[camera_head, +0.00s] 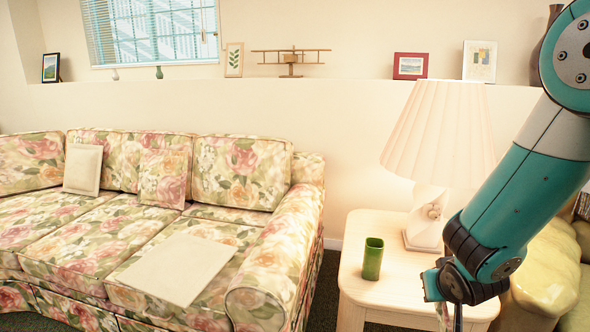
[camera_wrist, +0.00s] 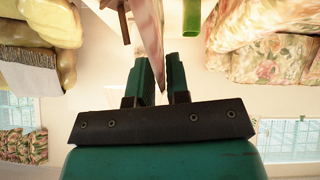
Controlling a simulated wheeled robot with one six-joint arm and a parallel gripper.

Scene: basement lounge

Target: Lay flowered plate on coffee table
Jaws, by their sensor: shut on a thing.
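My gripper (camera_wrist: 161,62) is shut on a thin, pale pink piece (camera_wrist: 148,30), seen nearly edge-on between the fingers in the wrist view. This seems to be the flowered plate; its face and pattern are mostly hidden. In the head view my gripper (camera_head: 452,308) points down over the right part of a light wooden side table, with its tips near the bottom edge of the picture. The plate cannot be made out clearly there. I cannot identify a separate coffee table in either view.
The side table (camera_head: 376,298) holds a green cup (camera_head: 373,259) and a pleated lamp (camera_head: 437,130), both near my arm. A floral sofa (camera_head: 279,235) with a flat cream cushion (camera_head: 175,268) stands left. A yellow-green armchair (camera_head: 548,265) is at right.

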